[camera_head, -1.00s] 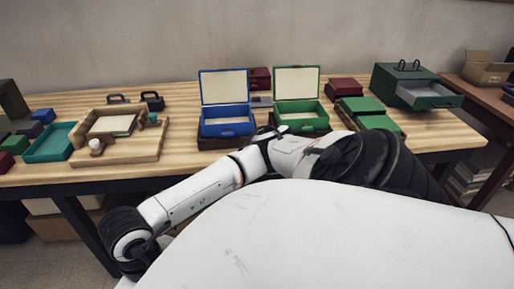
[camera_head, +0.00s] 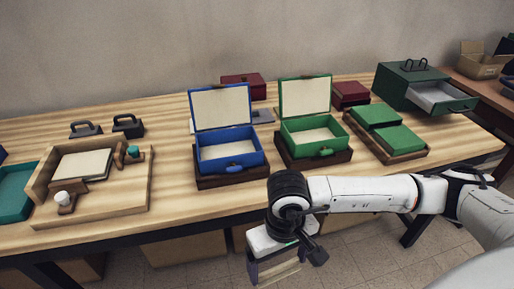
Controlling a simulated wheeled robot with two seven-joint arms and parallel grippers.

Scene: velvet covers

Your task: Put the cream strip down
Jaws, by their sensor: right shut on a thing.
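My right gripper (camera_head: 279,268) hangs low in front of the table's front edge, with its fingers pointing down. It is shut on a thin pale strip (camera_head: 281,275), which looks like the cream strip; only part of it shows between the fingers. My left gripper is not in view. An open blue box (camera_head: 203,170) and an open green box (camera_head: 289,152) stand on dark bases on the table, with pale linings in their lids and floors.
A wooden tray (camera_head: 108,212) with a cream pad and stampers lies at the left. A tray of green boxes (camera_head: 385,152) and a green drawer cabinet (camera_head: 401,80) stand at the right. Bare table (camera_head: 175,200) shows between the wooden tray and the blue box.

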